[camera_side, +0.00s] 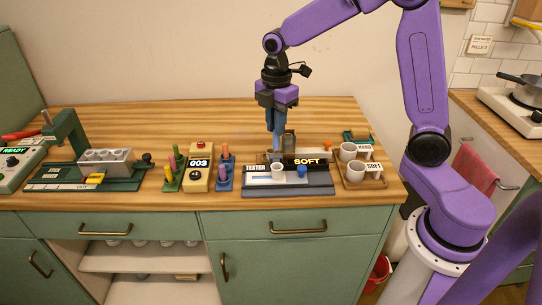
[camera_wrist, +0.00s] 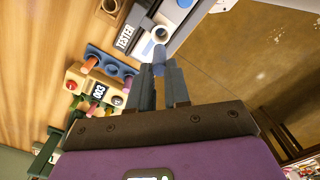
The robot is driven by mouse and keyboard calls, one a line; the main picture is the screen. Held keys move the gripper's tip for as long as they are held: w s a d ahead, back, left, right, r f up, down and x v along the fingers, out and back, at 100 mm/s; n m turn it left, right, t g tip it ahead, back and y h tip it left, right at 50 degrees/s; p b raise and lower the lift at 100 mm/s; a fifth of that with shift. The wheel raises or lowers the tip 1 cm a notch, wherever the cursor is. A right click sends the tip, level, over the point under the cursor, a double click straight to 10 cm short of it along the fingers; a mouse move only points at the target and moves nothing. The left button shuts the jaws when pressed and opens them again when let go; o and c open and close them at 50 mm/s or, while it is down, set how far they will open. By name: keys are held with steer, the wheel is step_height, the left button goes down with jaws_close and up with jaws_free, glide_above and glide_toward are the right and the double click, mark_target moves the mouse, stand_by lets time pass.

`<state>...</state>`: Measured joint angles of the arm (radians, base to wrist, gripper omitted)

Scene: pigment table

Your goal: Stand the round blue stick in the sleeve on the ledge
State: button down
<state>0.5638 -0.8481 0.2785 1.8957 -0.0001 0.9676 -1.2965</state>
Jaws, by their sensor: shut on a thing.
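My gripper (camera_side: 277,146) points down above the tester and is shut on the blue stick. In the wrist view the blue stick (camera_wrist: 159,58) shows between the fingertips, its end near the white sleeve. The fingers hide most of the stick in the side view. The white sleeve (camera_side: 278,174) stands on the tester's front ledge (camera_side: 262,190), below my fingertips. Its dark round opening shows in the wrist view (camera_wrist: 161,33). The stick appears apart from the sleeve, but the exact gap is hard to tell.
A blue knob (camera_side: 302,171) stands right of the sleeve, and a black SOFT display (camera_side: 306,161) behind it. A grey-green cylinder (camera_side: 289,139) stands behind the fingers. White cups (camera_side: 356,171) are at right. A yellow 003 box (camera_side: 199,170) with stick racks (camera_side: 224,181) is at left.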

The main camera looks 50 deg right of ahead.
steer(key=w+d+f, duration=0.6)
steer(key=w+f, duration=0.1)
steer(key=w, duration=0.1)
steer(key=shift+d+f, duration=0.25)
steer(key=shift+d, duration=0.05)
stand_by(0.3)
steer(key=shift+w+f, duration=0.1)
steer(key=shift+f, duration=1.3)
stand_by(1.9)
steer(key=c, duration=1)
jaws_free()
step_height(320, 180, up, 8)
